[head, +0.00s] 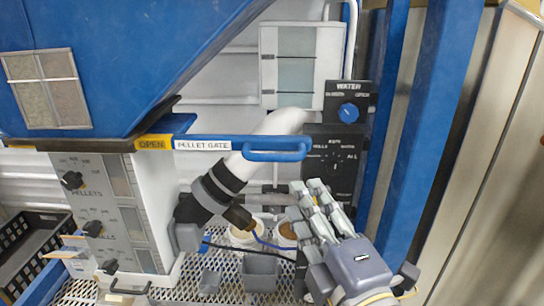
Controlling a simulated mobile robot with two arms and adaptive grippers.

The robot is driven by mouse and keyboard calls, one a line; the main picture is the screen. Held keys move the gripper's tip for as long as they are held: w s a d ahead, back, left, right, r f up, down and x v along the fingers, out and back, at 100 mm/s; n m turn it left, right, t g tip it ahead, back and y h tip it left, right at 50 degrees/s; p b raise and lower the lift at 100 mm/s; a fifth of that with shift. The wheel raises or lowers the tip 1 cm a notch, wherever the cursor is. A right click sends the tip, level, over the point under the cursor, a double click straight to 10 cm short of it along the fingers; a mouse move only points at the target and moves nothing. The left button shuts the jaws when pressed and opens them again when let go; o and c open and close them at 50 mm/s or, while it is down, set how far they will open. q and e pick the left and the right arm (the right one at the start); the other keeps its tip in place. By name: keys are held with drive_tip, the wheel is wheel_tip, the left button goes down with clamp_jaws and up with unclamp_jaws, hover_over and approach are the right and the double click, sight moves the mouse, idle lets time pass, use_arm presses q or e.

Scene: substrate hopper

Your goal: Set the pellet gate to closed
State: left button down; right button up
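The pellet gate is a flat blue slide under the big blue hopper, ending in a blue loop handle (276,155) that sticks out to the right. A white "PELLET GATE" label (203,145) is on the bar, with a yellow "OPEN" label (154,143) showing left of it. My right gripper (309,188) is below and right of the handle, apart from it. Its grey jointed fingers point up and are stretched out, with nothing seen between them. My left gripper is not in view.
The blue hopper (110,70) fills the upper left. A white pipe (280,122) with black clamps slopes behind the handle. A black WATER panel with a blue knob (348,112) is to the right, beside blue posts (425,120). A knobbed PELLETS panel (105,210) stands lower left.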

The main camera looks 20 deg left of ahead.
sight(274, 161)
drive_tip(key=w+a+r+p, duration=0.1)
drive_tip(key=w+a, duration=0.1)
drive_tip(key=w+a+r+n+p, duration=0.1)
drive_tip(key=w+a, duration=0.1)
drive_tip(key=w+a+r+n+y+p, duration=0.1)
drive_tip(key=w+a, duration=0.1)
drive_tip(key=a, duration=0.1)
drive_tip(key=shift+w+a+r+p, duration=0.1)
drive_tip(key=shift+r+p, duration=0.15)
drive_tip(key=shift+p, duration=0.05)
drive_tip(key=shift+w+a, duration=0.4)
drive_tip(key=shift+w, duration=0.1)
drive_tip(key=shift+c, duration=0.6)
clamp_jaws()
